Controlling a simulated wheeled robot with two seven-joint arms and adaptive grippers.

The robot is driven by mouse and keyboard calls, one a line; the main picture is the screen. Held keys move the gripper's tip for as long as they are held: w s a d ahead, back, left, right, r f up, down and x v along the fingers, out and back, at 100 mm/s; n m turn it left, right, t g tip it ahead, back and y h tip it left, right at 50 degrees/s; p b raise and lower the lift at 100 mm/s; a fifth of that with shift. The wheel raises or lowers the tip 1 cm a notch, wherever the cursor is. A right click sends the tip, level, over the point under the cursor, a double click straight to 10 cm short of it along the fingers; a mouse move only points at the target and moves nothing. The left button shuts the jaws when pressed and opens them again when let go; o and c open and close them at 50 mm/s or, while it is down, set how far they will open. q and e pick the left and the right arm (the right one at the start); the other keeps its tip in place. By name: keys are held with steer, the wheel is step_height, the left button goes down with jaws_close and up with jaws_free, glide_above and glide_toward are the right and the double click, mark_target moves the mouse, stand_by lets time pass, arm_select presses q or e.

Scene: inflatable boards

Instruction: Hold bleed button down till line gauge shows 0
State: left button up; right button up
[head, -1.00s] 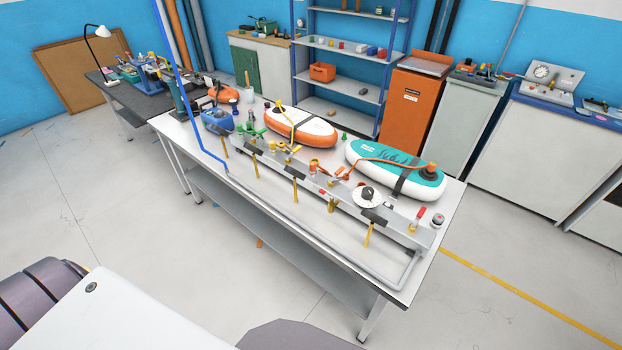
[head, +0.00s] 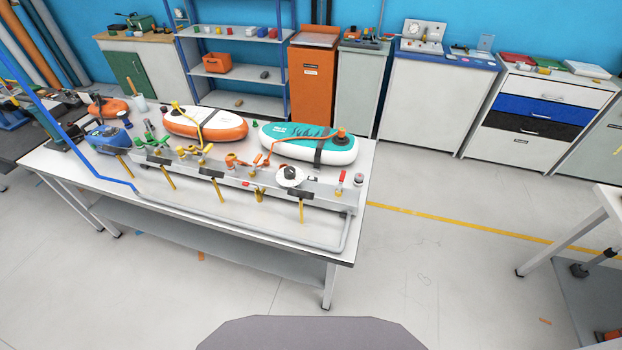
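A long grey manifold (head: 226,184) lies along the front of the white workbench (head: 190,208). A white round dial with a dark centre (head: 291,175) sits on its right half; I cannot tell whether it is the line gauge, and no reading can be made out. Near its right end stand a red-handled part (head: 341,177) and a small round dark-rimmed part (head: 358,179). I cannot tell which part is the bleed button. Neither of my grippers is in view.
An orange-white board (head: 205,124) and a teal-white board (head: 310,144) lie behind the manifold. A blue pipe (head: 65,130) rises at the bench's left. Cabinets (head: 440,100) line the back wall. A white table (head: 590,215) stands at right; the floor between is clear.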

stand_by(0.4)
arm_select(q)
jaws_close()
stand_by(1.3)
